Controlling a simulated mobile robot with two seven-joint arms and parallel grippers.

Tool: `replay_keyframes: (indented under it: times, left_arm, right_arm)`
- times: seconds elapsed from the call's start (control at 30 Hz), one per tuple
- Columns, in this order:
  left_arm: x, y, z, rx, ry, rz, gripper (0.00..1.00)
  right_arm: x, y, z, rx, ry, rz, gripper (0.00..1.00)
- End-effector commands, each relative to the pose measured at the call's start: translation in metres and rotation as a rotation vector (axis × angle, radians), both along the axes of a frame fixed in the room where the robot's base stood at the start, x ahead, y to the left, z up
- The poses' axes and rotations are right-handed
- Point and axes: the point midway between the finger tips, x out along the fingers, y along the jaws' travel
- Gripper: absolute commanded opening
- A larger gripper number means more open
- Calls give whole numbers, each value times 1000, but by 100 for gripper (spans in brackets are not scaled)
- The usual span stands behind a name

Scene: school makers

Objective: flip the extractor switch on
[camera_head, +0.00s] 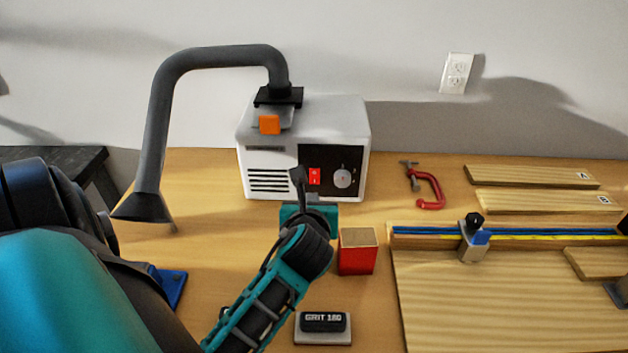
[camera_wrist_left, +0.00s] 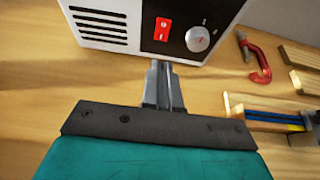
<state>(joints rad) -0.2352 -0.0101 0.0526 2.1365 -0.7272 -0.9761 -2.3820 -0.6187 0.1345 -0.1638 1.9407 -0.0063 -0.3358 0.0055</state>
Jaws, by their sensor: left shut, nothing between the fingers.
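The extractor (camera_head: 303,135) is a white box with a grey hose arm (camera_head: 210,55) on the workbench. Its black front panel carries a red rocker switch (camera_head: 315,177) and a round grey dial (camera_head: 342,178). In the left wrist view the red switch (camera_wrist_left: 163,29) is at the top, left of the dial (camera_wrist_left: 198,39). My left gripper (camera_head: 297,175) is shut and empty, just in front of the panel by the switch. In the left wrist view its fingertips (camera_wrist_left: 158,64) are just below the switch; contact cannot be told. My right gripper is out of view.
A red block (camera_head: 356,256) stands right of my left wrist, and a grit 180 block (camera_head: 323,322) lies nearer. A red clamp (camera_head: 430,190), boards A (camera_head: 530,177) and B (camera_head: 545,202), and a wooden jig board (camera_head: 480,305) lie to the right.

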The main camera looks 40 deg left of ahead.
Motion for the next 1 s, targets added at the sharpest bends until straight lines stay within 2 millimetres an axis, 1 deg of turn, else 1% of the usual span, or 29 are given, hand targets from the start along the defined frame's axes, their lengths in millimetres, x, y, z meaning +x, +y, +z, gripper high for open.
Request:
replay_keyframes:
  times: [0.3,0.43,0.57,0.8,1.0]
  left_arm:
    - [0,0,0,0,0,0,0]
    - [4,4,-3,2,0,1,0]
    - [17,15,-11,1,-1,1,0]
    - [49,41,-29,-1,-2,1,0]
    - [66,55,-38,-1,-1,-1,0]
  right_arm:
    - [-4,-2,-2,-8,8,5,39]
    - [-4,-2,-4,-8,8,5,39]
    - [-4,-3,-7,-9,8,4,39]
    - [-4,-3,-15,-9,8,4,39]
    - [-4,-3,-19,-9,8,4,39]
